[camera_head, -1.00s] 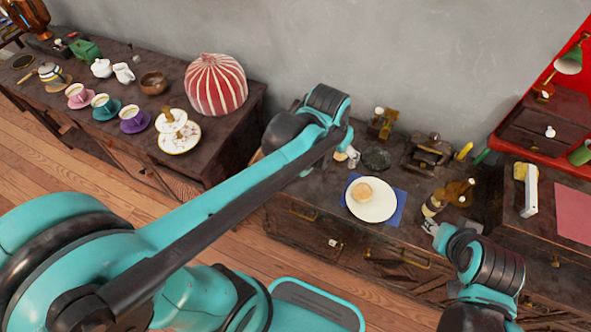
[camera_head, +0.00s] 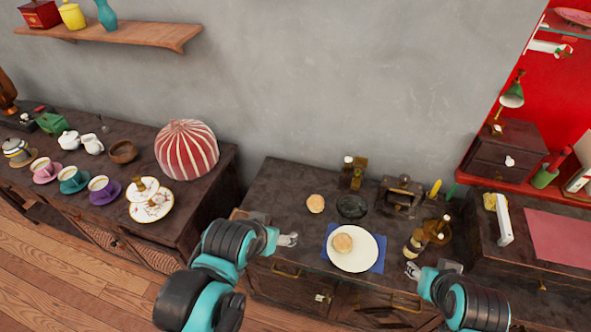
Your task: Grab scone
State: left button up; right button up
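A round tan scone (camera_head: 343,243) sits on a white plate (camera_head: 362,262), which lies on a blue mat (camera_head: 329,249). A second round tan scone or bun (camera_head: 315,204) lies directly on the dark cabinet top, behind and left of the plate. My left gripper (camera_head: 291,239) is left of the plate near the cabinet's front edge, apart from both scones. My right gripper (camera_head: 411,269) is right of the plate near the front edge, beside a dark bottle. Both grippers' fingers are too small to read; neither visibly holds anything.
A dark glass dish (camera_head: 352,206), a brass-coloured item (camera_head: 353,173) and a dark metal device (camera_head: 401,197) stand behind the plate. A bottle (camera_head: 415,243) stands right of it. A striped dome (camera_head: 187,150) and cups stand on the left cabinet. The cabinet top's left rear is clear.

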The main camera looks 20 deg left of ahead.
aim_at(315, 203)
jog(key=z, duration=1.3)
jog(key=k+j+z, duration=0.1)
jog(key=j, duration=0.3)
jog(key=k+j+z, duration=0.1)
jog(key=j, duration=0.25)
jog(key=k+j, duration=0.25)
jog(key=k+j+z, duration=0.15)
jog(key=j, duration=0.35)
